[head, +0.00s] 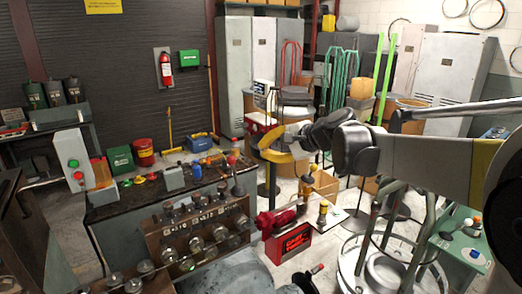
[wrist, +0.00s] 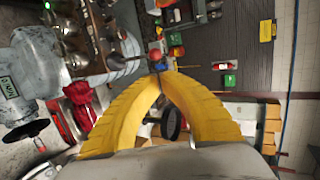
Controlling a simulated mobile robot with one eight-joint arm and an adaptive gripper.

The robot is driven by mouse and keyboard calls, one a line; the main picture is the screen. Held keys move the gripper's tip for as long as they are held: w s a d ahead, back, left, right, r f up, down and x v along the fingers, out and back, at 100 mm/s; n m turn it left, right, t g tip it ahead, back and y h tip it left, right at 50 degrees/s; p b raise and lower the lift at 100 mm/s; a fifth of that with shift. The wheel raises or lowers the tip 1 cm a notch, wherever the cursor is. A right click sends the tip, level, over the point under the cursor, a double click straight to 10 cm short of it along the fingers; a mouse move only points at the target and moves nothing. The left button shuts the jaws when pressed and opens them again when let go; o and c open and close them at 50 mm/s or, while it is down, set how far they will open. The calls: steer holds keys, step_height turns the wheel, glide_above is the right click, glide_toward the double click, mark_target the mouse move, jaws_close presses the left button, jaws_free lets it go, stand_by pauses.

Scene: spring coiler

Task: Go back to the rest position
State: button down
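My gripper (head: 263,143) is at the end of my arm, which reaches in from the right of the head view. It is held in the air near the right end of the dark workbench (head: 130,203). In the wrist view the two curved yellow fingers of my gripper (wrist: 160,73) meet at their tips. I see nothing held between them; only the background shows through the gap. The wrist view is turned on its side.
A red toolbox (head: 288,243) is on the floor. Green-grey tube stands (head: 395,225) stand below my arm. A red ball-topped lever (wrist: 154,55) appears close behind the fingertips in the wrist view.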

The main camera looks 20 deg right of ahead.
steer(key=shift+s, duration=0.1)
steer(key=s+a+f+n+g+h+b, duration=0.1)
steer(key=s+a+f+n+h+b, duration=0.2)
steer(key=s+f, duration=0.5)
steer(key=s+a+f+n+g+b, duration=0.1)
steer(key=s+a+f+n+b, duration=0.3)
steer(key=s+f, duration=0.45)
steer(key=s+d+f+n+h+b, duration=0.1)
steer(key=s+d+f+n+b, duration=0.1)
steer(key=s+f, duration=0.3)
steer(key=s+d+f+n+g+h+b, duration=0.1)
steer(key=s+f+n+b, duration=0.3)
steer(key=s, duration=0.5)
step_height(320, 180, down, 2)
steer(key=shift+s+d+f+h, duration=0.1)
steer(key=shift+s+d+h, duration=0.1)
steer(key=shift+d+h, duration=0.45)
steer(key=shift+a, duration=0.1)
